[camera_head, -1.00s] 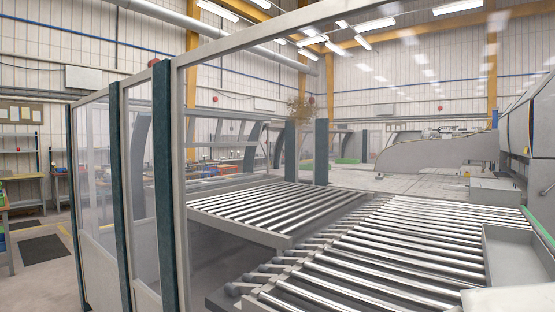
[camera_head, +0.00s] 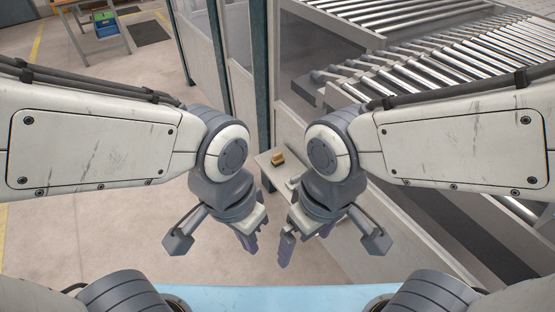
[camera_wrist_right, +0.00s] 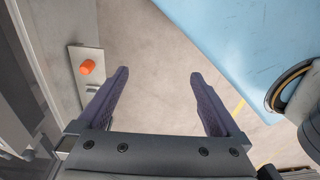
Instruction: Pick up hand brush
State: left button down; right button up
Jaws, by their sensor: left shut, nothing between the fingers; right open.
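My left gripper (camera_head: 251,238) is shut and empty, pointing down near the middle of the view. My right gripper (camera_head: 303,243) is open and empty beside it, pointing down. In the right wrist view its two dark fingers (camera_wrist_right: 163,100) stand apart with only floor between them.
A roller conveyor (camera_head: 430,75) and fence panels (camera_head: 240,90) stand ahead. A table with green and blue bins (camera_head: 105,24) is far left. Open floor (camera_head: 90,230) lies left.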

aim_at(278, 160)
jog(key=u, duration=0.4)
jog(key=i, duration=0.35)
jog(key=u, duration=0.8)
jog(key=i, duration=1.3)
jog(key=z, duration=0.85)
